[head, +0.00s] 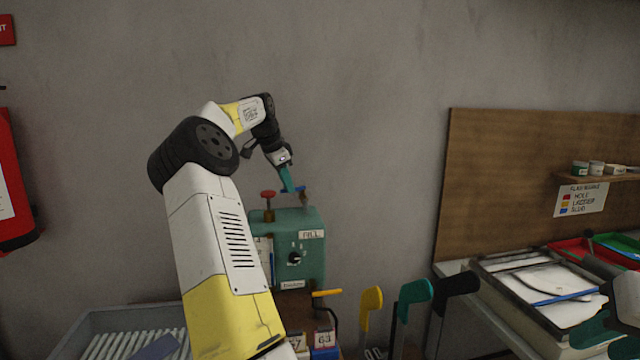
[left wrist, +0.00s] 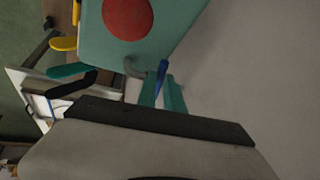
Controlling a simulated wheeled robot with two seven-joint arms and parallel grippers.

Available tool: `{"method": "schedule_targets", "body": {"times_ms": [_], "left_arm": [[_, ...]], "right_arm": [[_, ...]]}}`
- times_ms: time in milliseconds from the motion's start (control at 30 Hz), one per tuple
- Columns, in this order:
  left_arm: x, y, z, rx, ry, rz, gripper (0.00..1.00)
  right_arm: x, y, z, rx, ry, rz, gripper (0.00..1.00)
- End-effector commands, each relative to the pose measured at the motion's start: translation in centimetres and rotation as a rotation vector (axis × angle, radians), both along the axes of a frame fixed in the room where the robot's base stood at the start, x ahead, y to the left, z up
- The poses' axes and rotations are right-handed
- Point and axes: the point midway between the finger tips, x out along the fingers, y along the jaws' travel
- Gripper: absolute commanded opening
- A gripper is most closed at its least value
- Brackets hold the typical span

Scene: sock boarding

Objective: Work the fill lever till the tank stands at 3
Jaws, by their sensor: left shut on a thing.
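The teal tank box (head: 312,262) with a FILL label stands against the wall. The blue fill lever (head: 299,189) is at its top right, and its blue end also shows in the left wrist view (left wrist: 162,70). My left gripper (head: 288,182) reaches down from above, its teal fingers shut on the blue lever; the fingers also show in the left wrist view (left wrist: 162,95). A white scale plate (head: 263,248) on the box's left is mostly hidden by my left arm, so the level cannot be read. My right gripper (head: 597,332) is at the lower right edge, its jaws unclear.
A red knob (head: 268,195) stands on the box left of the lever. A yellow handle (head: 327,293) sticks out below. Yellow, teal and black boards (head: 371,300) stand at right. A grey bin (head: 75,335) is lower left, trays (head: 545,275) far right.

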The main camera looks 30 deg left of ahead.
Motion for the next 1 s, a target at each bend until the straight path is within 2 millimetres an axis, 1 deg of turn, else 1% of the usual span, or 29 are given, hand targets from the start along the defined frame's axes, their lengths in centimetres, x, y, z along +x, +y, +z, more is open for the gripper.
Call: {"method": "schedule_targets", "body": {"times_ms": [200,333,500,800,833,900,933,1000], "left_arm": [[0.66,0.58,0.16,0.0,-0.006,-0.194,0.0],[0.88,0.9,0.16,0.001,-0.006,-0.273,0.0],[0.96,1.01,0.19,0.002,-0.006,-0.318,0.0],[0.96,1.01,0.2,0.003,-0.006,-0.322,0.0],[0.96,1.01,0.2,0.004,-0.007,-0.321,0.17],[0.95,1.0,0.18,0.003,-0.006,-0.322,0.31],[0.94,1.0,0.16,0.002,-0.006,-0.322,0.33],[0.92,1.0,0.13,0.002,-0.005,-0.321,0.33]], "right_arm": [[0.0,0.0,0.0,0.0,0.0,0.0,0.33],[0.0,0.0,0.0,0.0,0.0,0.0,0.33],[0.0,0.0,0.0,0.0,0.0,0.0,0.33],[0.0,0.0,0.0,0.0,0.0,0.0,0.33],[0.0,0.0,0.0,0.0,0.0,0.0,0.33],[0.0,0.0,0.0,0.0,0.0,0.0,0.33],[0.0,0.0,0.0,0.0,0.0,0.0,0.33],[0.0,0.0,0.0,0.0,0.0,0.0,0.33]]}}
